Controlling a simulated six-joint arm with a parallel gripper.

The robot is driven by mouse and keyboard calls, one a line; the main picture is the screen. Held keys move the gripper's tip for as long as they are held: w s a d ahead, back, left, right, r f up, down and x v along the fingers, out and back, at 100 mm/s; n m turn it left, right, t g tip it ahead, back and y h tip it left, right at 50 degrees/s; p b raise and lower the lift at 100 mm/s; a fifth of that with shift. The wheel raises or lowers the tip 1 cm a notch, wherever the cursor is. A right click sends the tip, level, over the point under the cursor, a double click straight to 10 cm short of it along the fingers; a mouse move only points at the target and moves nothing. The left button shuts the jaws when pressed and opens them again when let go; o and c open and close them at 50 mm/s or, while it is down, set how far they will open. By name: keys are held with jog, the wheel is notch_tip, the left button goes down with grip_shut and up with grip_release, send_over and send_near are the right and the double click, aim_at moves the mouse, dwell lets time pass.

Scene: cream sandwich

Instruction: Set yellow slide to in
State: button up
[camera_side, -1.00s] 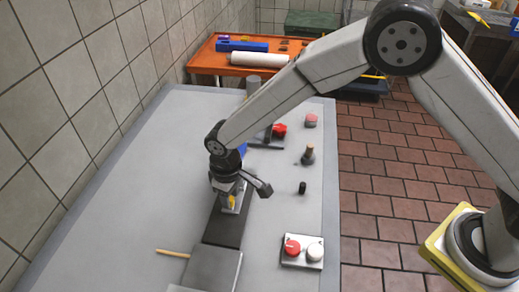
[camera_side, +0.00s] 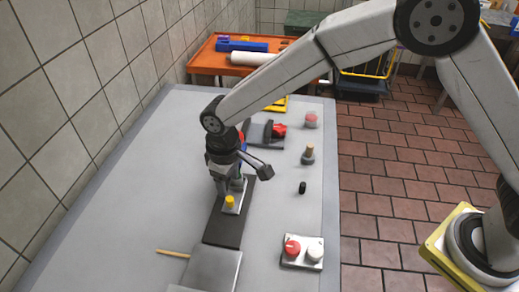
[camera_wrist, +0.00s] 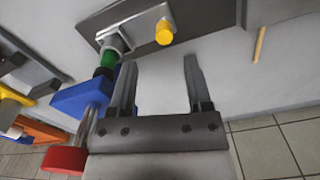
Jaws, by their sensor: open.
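The yellow slide (camera_side: 230,202) is a short yellow knob on a metal plate, set on a dark rail (camera_side: 225,229). In the wrist view the knob (camera_wrist: 164,33) stands past my fingertips, roughly in line with the gap between them, near the end of the metal plate (camera_wrist: 135,27). My gripper (camera_side: 232,186) is open and empty, just behind the knob in the side view. Its two fingers (camera_wrist: 160,62) appear apart from the knob in the wrist view. The gripper hides part of the rail's far end in the side view.
A panel with red and white knobs (camera_side: 302,252) sits front right. A wooden stick (camera_side: 172,253) lies left. Several small controls line the right side.

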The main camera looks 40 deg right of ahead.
jog(key=shift+r, duration=1.15)
jog(key=s+d+r+m+t, duration=0.1)
jog(key=s+d, duration=0.3)
jog(key=d, duration=0.5)
jog(key=s+d+r+m, duration=0.1)
jog(key=s+d+m, duration=0.2)
jog(key=s+d, duration=0.2)
jog(key=s+d+m+t, duration=0.1)
jog(key=s+d, duration=0.4)
jog(key=d, duration=0.7)
jog(key=shift+s+d+r+m+t, duration=0.3)
jog(key=shift+d+r+m, duration=0.1)
jog(key=shift+m, duration=0.1)
jog(key=shift+w, duration=0.1)
jog(key=shift+c, duration=0.3)
